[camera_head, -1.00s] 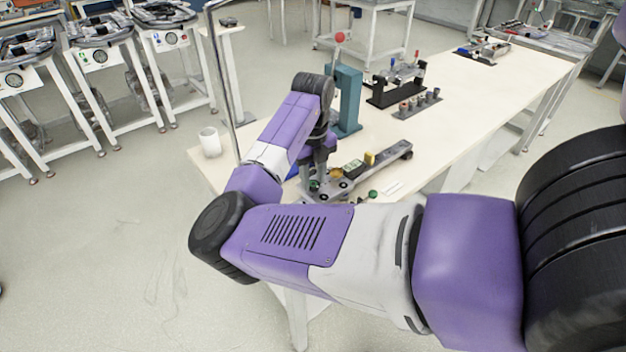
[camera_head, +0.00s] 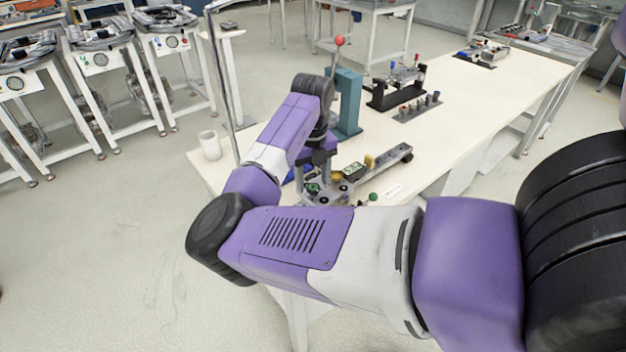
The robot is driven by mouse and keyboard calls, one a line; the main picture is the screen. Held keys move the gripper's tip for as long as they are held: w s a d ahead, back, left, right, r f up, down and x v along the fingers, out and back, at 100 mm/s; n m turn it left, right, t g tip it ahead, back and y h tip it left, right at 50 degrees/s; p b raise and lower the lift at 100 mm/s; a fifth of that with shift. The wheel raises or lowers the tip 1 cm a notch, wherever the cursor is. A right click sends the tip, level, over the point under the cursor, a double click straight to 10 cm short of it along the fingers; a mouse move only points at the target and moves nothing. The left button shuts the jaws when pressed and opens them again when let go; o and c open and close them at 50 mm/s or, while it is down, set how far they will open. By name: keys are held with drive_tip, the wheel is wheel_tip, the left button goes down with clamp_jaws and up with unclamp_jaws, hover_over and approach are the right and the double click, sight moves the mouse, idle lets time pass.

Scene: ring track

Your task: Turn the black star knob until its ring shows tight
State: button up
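My gripper (camera_head: 319,158) points down over the near end of a grey fixture (camera_head: 390,160) on the cream workbench. Its fingers are small and dark against the fixture, and I cannot tell whether they are open or shut. The fixture carries a green-topped part (camera_head: 313,188), a yellow part (camera_head: 369,161) and a dark round end at its far right. I cannot pick out the black star knob or its ring with certainty. My wrist and forearm cover part of that area.
A teal press (camera_head: 347,102) with a red ball handle stands just behind my gripper. A white mug (camera_head: 209,145) stands at the bench's left corner. A black rack (camera_head: 396,93) and a row of small cylinders (camera_head: 418,107) are farther back. The bench's right side is mostly clear.

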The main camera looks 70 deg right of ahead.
sight(313, 187)
wheel_tip(313, 187, up, 8)
drive_tip(key=shift+f+b, duration=0.15)
drive_tip(key=shift+b, duration=0.2)
idle(0.4)
idle(0.5)
